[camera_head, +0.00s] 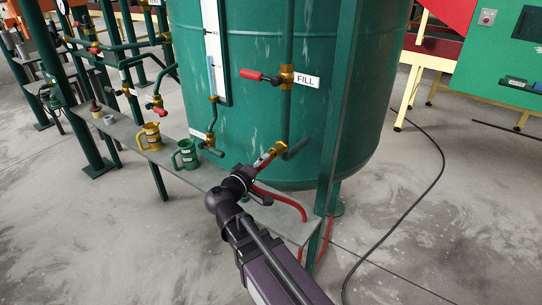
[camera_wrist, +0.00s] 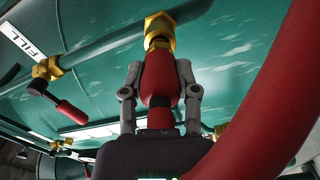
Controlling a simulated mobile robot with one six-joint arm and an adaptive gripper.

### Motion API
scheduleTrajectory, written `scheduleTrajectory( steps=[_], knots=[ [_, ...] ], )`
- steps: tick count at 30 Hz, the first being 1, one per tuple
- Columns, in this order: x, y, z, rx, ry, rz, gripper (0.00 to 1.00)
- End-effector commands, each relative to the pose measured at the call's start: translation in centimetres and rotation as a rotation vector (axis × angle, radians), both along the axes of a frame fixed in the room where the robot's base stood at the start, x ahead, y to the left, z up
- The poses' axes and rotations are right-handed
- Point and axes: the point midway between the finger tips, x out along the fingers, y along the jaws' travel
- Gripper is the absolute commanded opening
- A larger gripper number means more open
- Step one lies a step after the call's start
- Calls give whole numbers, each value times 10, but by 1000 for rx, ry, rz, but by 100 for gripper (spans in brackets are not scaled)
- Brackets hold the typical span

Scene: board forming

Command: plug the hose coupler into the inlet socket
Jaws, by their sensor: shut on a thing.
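The red hose coupler (camera_wrist: 158,78) stands upright between my gripper's two grey fingers (camera_wrist: 158,100) in the wrist view. My gripper is shut on its red body. The coupler's brass end points at the brass inlet socket (camera_wrist: 159,24) on the green pipe; the two are in line and meet or nearly meet. I cannot tell how deep the coupler sits. In the head view, my gripper (camera_head: 255,170) holds the coupler (camera_head: 264,160) just below and left of the socket (camera_head: 280,148). The red hose (camera_head: 285,198) curves right over the shelf.
Above the socket is a red-handled valve (camera_head: 262,77) beside the FILL label (camera_head: 307,80) on the green tank (camera_head: 265,120). A green jug (camera_head: 186,154) and a yellow jug (camera_head: 149,137) stand on the grey shelf (camera_head: 215,177). A green post (camera_head: 340,130) rises right of the socket.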

Motion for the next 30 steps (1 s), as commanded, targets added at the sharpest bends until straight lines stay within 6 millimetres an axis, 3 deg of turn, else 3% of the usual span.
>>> scheduleTrajectory(
  steps=[20,21,24,25,30],
  knots=[
    [8,-7,0,0,-1,-1,0],
    [9,-7,0,0,-1,-1,43],
    [8,-7,0,0,-1,-1,73],
    [8,-7,0,0,-1,-1,80],
    [8,-7,0,0,0,-1,80]
  ],
)
